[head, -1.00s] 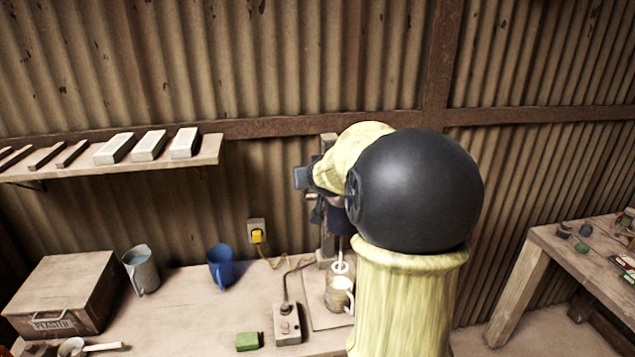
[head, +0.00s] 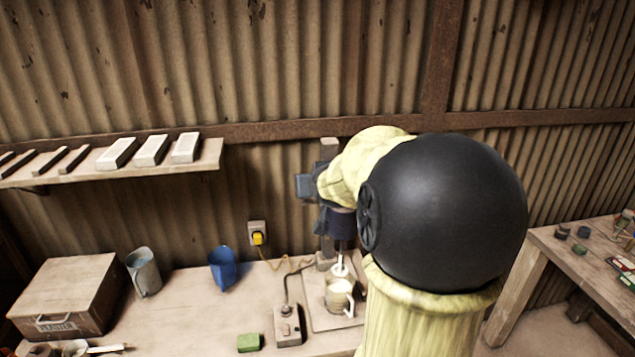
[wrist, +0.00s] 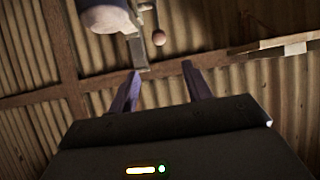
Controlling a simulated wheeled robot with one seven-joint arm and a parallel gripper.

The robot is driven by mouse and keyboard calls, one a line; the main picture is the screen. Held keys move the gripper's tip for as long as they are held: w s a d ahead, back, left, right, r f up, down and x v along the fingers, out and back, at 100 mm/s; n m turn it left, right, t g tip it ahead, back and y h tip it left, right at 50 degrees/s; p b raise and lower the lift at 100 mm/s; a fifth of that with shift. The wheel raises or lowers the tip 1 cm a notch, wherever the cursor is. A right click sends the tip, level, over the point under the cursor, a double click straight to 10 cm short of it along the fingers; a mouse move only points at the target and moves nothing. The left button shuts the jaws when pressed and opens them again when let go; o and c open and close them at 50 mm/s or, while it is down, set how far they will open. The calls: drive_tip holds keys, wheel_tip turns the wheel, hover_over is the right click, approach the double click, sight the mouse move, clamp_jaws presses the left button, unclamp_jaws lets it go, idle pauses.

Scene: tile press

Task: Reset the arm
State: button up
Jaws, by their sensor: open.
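My gripper shows in the wrist view (wrist: 165,88) with its two dark fingers apart and nothing between them. In the head view the large black joint and yellow cover of my arm stand in front of the bench's right part. They hide much of the press (head: 341,228). A light mug (head: 339,297) stands at the foot of the press.
On the bench (head: 180,315) are a wooden box (head: 70,290), a grey jug (head: 143,272), a blue jug (head: 221,268), a green block (head: 248,342) and a control box (head: 288,325). A shelf (head: 110,170) holds pale blocks. A side table (head: 560,250) stands right.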

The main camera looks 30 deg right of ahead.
idle(0.3)
drive_tip(key=s+a+f+n+g+y+b, duration=0.1)
drive_tip(key=s+a+f+g, duration=0.15)
drive_tip(key=a+f, duration=0.4)
drive_tip(key=s+a+f+n+g+y+b, duration=0.1)
drive_tip(key=s+a+f+y, duration=0.15)
drive_tip(key=a+f, duration=0.4)
drive_tip(key=s+a+f+n+g+b, duration=0.1)
drive_tip(key=s+a+f+g, duration=0.1)
drive_tip(key=s+a+f, duration=0.2)
drive_tip(key=s+a+f+n+g+y+b, duration=0.1)
drive_tip(key=s+a+f+g, duration=0.2)
drive_tip(key=s+f, duration=0.4)
drive_tip(key=s+a, duration=0.1)
drive_tip(key=s, duration=0.2)
drive_tip(key=shift+a+b, duration=0.3)
drive_tip(key=shift+a, duration=0.1)
drive_tip(key=shift+w, duration=0.1)
idle(0.6)
